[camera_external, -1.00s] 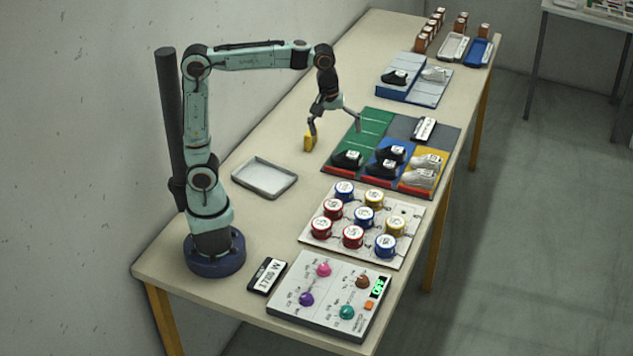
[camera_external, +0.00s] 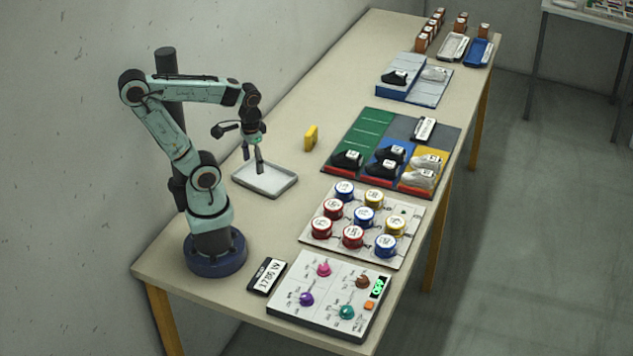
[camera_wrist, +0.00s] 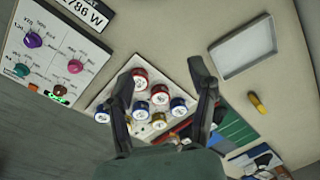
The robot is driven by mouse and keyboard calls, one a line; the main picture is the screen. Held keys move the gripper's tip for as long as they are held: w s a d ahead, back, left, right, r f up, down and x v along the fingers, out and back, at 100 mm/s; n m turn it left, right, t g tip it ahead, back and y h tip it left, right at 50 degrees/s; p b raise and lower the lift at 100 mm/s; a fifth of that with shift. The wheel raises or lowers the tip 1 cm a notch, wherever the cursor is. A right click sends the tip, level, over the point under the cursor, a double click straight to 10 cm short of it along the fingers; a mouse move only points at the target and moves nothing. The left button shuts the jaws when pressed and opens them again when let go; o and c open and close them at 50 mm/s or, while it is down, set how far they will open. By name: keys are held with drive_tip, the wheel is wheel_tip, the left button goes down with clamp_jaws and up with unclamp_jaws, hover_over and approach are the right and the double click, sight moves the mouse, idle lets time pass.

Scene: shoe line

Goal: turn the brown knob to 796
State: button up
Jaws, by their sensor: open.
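The brown knob (camera_external: 362,281) sits at the upper right of the white control panel (camera_external: 312,323) at the table's near end, beside a small green-lit display (camera_external: 378,287). In the wrist view the brown knob (camera_wrist: 61,90) is small at the left, close to the lit display (camera_wrist: 58,99). The display's digits are too small to read surely. My gripper (camera_external: 254,168) is open and empty, above the grey tray and well away from the panel. In the wrist view my gripper (camera_wrist: 166,85) has its two fingers spread.
The panel also has pink (camera_external: 323,269), purple (camera_external: 306,299) and teal (camera_external: 347,312) knobs and an orange button (camera_external: 369,305). A label plate (camera_external: 267,276) lies left of it. Behind stand a board of several round lidded pieces (camera_external: 313,252), the tray (camera_external: 281,190) and a yellow block (camera_external: 311,138).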

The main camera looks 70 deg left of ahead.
drive_tip(key=w+d+r+n+t+y, duration=0.1)
drive_tip(key=w+d+r+n+t, duration=0.15)
drive_tip(key=w+n, duration=0.45)
drive_tip(key=w+d+r+n+t+y, duration=0.1)
drive_tip(key=w+d+r+n+t, duration=0.15)
drive_tip(key=w, duration=0.85)
drive_tip(key=m+g+h, duration=0.1)
drive_tip(key=g+h, duration=0.2)
drive_tip(key=g, duration=0.2)
hover_over(363, 278)
drive_tip(key=f, duration=1.8)
drive_tip(key=shift+w+f, duration=0.25)
drive_tip(key=shift+f, duration=0.05)
drive_tip(key=f, duration=0.6)
drive_tip(key=shift+s, duration=0.3)
drive_tip(key=shift+f, duration=0.65)
